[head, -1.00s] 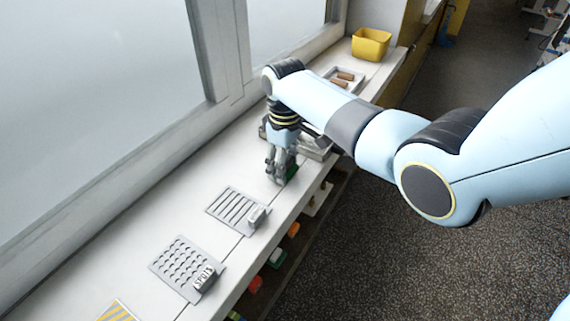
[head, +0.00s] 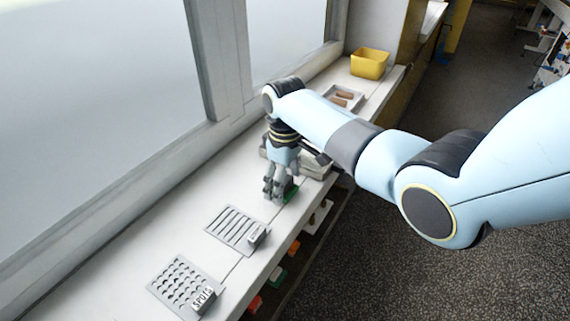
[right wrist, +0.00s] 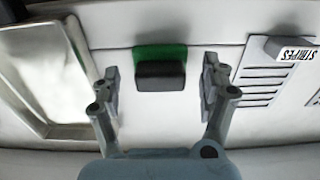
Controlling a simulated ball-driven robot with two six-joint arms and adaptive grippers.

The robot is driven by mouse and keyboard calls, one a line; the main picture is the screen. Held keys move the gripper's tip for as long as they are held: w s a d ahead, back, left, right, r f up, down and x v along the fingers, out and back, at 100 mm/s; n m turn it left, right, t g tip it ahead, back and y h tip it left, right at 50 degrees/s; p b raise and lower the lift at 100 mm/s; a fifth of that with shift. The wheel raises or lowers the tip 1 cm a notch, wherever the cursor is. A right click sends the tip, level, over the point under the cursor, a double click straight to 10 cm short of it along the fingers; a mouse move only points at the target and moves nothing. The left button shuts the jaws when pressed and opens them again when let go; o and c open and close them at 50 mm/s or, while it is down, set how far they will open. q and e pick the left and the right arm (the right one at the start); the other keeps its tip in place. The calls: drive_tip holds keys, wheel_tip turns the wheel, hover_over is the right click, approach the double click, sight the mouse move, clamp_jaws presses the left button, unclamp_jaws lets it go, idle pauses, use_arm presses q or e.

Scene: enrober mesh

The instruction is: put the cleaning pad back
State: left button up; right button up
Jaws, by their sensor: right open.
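The cleaning pad, a green pad (head: 291,193) with a dark block handle on top, lies on the white counter and is partly hidden by my right gripper in the head view. In the right wrist view the pad (right wrist: 160,57) shows whole, between the two spread fingers and a little beyond their tips. My right gripper (head: 275,194) points down over the counter beside the pad, open and empty. Its fingers also show in the right wrist view (right wrist: 161,85), with a gap on each side of the handle. My left gripper is not in view.
A shallow metal tray (right wrist: 45,70) stands close to the pad. A slotted plate labelled STRIPES (right wrist: 262,85) and a holed plate labelled SPOTS (head: 175,282) lie on the counter. A small tray (head: 345,97) with brown pieces and a yellow bin (head: 370,64) stand farther back. Windows line the left.

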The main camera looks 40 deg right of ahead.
wheel_tip(320, 180, up, 11)
idle(0.3)
idle(0.4)
